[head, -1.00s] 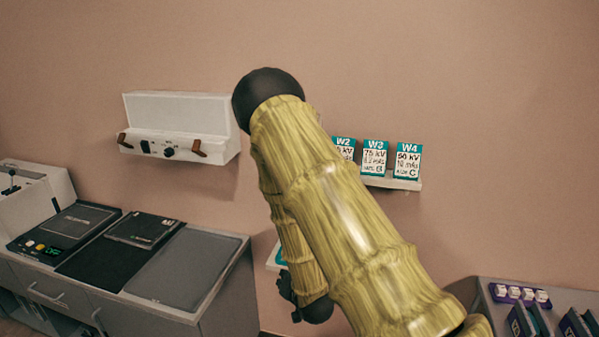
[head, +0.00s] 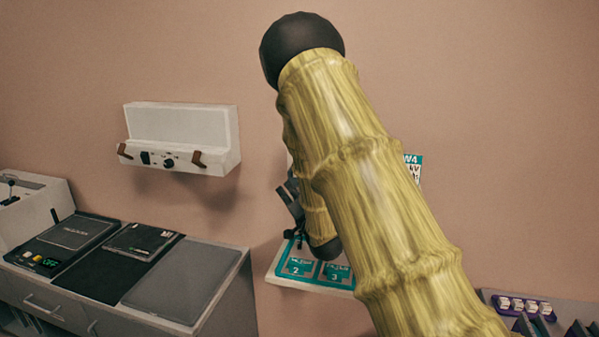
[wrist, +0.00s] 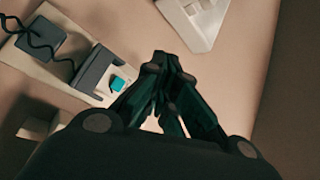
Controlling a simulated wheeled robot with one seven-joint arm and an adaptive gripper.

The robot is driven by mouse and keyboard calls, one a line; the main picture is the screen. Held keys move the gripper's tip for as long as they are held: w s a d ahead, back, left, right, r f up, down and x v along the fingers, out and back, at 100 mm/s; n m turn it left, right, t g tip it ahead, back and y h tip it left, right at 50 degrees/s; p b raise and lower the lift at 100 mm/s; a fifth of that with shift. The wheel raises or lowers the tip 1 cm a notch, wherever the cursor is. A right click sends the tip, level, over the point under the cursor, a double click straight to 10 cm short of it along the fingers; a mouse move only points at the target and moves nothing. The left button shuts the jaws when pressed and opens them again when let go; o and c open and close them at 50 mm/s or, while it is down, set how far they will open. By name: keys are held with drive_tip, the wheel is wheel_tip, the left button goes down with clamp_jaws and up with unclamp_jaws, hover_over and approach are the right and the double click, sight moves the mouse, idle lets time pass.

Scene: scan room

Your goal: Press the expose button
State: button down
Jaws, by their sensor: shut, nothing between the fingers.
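My gripper (wrist: 168,65) is shut and empty in the wrist view. In the head view it shows as a small dark shape (head: 290,205), partly behind my arm, above the low shelf. In the wrist view a grey block with a turquoise patch (wrist: 117,84) lies just left of my fingertips, on a pale surface. A dark box with a coiled black cord (wrist: 42,42) is further left. I cannot tell whether the turquoise patch is the expose button, and no expose label is readable. Contact with my fingertips is not visible.
The low shelf (head: 284,282) holds turquoise cards marked 2 and 3. A white wall unit (head: 180,125) has a knob and brown clips. A counter at left carries flat dark panels (head: 185,275) and a lit control box (head: 40,260). A purple rack (head: 520,306) is at lower right.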

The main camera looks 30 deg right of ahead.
drive_tip(key=shift+r, duration=0.15)
drive_tip(key=w+d, duration=0.5)
drive_tip(key=d, duration=0.1)
drive_tip(key=shift+w+d, duration=0.35)
drive_tip(key=shift+d, duration=0.05)
idle(0.4)
drive_tip(key=shift+w+d, duration=0.15)
idle(1.4)
drive_tip(key=shift+w+d, duration=0.15)
drive_tip(key=shift+w+d, duration=0.3)
idle(1.3)
drive_tip(key=shift+s+a, duration=0.6)
drive_tip(key=shift+a, duration=0.05)
